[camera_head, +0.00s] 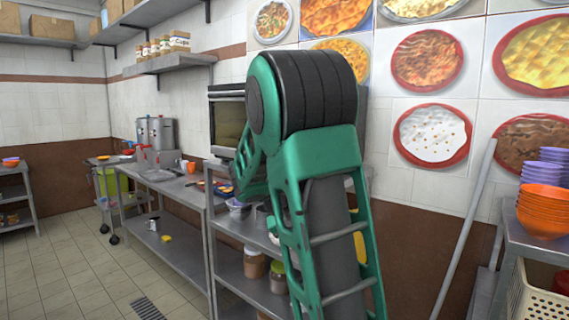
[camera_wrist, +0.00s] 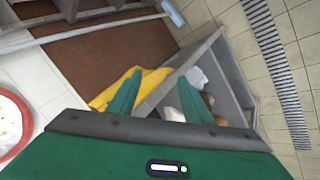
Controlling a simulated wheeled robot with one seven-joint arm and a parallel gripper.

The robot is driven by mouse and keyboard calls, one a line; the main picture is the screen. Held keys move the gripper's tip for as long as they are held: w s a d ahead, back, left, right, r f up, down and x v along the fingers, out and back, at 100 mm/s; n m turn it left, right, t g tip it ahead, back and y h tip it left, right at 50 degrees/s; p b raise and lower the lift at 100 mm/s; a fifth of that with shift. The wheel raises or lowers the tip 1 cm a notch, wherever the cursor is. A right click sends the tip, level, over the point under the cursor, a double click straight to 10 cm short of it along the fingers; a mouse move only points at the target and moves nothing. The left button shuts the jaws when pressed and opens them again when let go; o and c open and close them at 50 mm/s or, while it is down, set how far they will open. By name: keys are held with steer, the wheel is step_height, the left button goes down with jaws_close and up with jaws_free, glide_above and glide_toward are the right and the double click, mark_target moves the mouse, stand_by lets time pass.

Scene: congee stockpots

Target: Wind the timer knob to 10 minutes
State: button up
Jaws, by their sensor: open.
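No timer knob can be made out in either view. A steel oven-like appliance (camera_head: 226,122) with a dark glass door stands at mid height by the wall in the head view. My green arm covers its right side, where any knob is hidden. My gripper (camera_wrist: 157,99) shows in the wrist view with its two green fingers apart and nothing held between them. In the head view my gripper cannot be told apart from the arm.
Steel shelving (camera_head: 235,225) holding jars and bowls stands beside my arm. A steel counter (camera_head: 175,190) carries stockpots (camera_head: 157,133). Orange bowls (camera_head: 542,212) are stacked at right. A pole (camera_head: 466,225) leans on the wall. A yellow cloth-like thing (camera_wrist: 148,82) lies near my fingers. The left floor is open.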

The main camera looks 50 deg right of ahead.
steer(key=w+d+r+h, duration=0.3)
steer(key=w+r+h, duration=0.2)
steer(key=w+r, duration=0.35)
steer(key=w+a+r+n+t+h, duration=0.1)
steer(key=w+a+r+h, duration=0.2)
steer(key=w+r, duration=0.3)
steer(key=w+a+r+h, duration=0.2)
steer(key=w+r+h, duration=0.1)
steer(key=r, duration=0.4)
steer(key=d, duration=1)
steer(key=shift+d, duration=0.15)
steer(key=shift+c, duration=0.6)
steer(key=c, duration=0.9)
